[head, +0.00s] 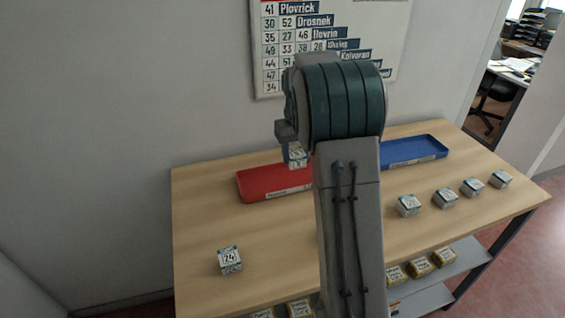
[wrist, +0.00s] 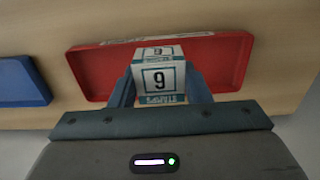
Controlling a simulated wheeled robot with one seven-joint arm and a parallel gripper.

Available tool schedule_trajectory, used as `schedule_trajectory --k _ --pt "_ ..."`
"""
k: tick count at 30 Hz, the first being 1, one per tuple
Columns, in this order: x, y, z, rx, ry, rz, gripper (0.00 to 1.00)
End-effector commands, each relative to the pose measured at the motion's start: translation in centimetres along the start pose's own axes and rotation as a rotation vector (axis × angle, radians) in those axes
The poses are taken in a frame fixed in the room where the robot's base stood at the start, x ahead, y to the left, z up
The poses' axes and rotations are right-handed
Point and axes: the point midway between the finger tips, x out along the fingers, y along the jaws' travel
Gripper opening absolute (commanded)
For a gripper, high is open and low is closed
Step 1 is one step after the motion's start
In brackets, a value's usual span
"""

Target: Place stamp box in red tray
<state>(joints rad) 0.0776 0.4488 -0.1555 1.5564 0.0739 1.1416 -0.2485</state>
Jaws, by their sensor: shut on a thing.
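A stamp box marked 9 (wrist: 160,82), white with teal edges, is held between the two blue fingers of my gripper (wrist: 160,92) in the wrist view. In the head view the box (head: 297,158) shows in part beside my arm, above the red tray. The red tray (head: 262,183) lies at the back of the table, its right part hidden by my arm. In the wrist view the red tray (wrist: 88,78) lies behind and below the box. I cannot tell whether the box touches the tray floor.
A blue tray (head: 413,150) lies at the back right. A box marked 24 (head: 229,260) stands at the front left, and several similar boxes (head: 446,197) stand in a row at the right. Yellowish boxes (head: 420,267) sit on a lower shelf. The left of the wooden table (head: 205,215) is mostly clear.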

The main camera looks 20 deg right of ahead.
Motion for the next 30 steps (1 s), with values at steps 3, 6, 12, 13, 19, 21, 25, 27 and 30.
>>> schedule_trajectory --k 3,6,12,13,19,21,25,27,30 --pt "0.5 -0.9 -0.5 -0.003 -0.001 0.000 0.20" --pt "1.6 -2.6 -1.4 -0.005 -0.003 -0.001 0.20" --pt "4.4 -6.6 -3.7 -0.005 -0.004 0.001 0.20" --pt "4.7 -7.2 -4.0 -0.005 -0.003 0.001 0.20" --pt "6.5 -9.6 -5.5 -0.001 -0.001 0.000 0.20" --pt "6.8 -10.0 -5.8 -0.001 0.000 0.000 0.20" --pt "8.1 -10.1 -5.8 0.000 -0.004 0.000 0.20" --pt "9.2 -10.1 -5.7 0.000 -0.005 0.000 0.20" --pt "10.5 -10.1 -5.8 0.000 -0.003 0.001 0.20"
